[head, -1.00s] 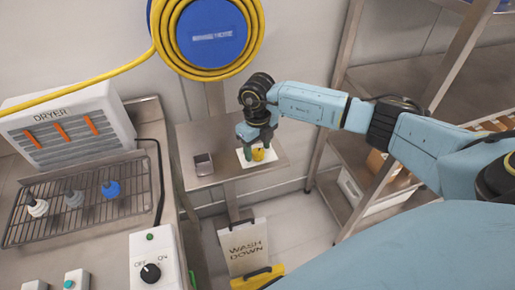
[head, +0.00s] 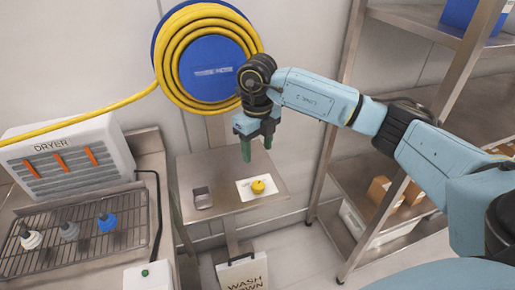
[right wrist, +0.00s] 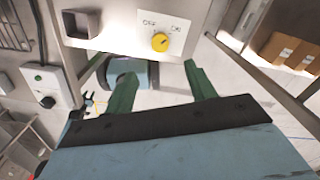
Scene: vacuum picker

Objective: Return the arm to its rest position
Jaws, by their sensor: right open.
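My right gripper (head: 257,147) is open and empty, with green fingers pointing down. It hangs above and behind the small steel shelf (head: 225,215), apart from it. On the shelf a yellow knob (head: 258,187) sits on a white plate marked with off and on. In the right wrist view the knob (right wrist: 160,41) shows beyond the two spread fingers (right wrist: 160,85), with nothing between them. My right arm (head: 330,100) reaches in from the right. My left gripper is not in view.
A hose reel (head: 208,52) hangs on the wall close behind the gripper. A dryer (head: 68,150) and a wire rack (head: 80,236) with several nozzle-like pieces are at left. A steel shelving unit (head: 352,120) stands at right, near my arm.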

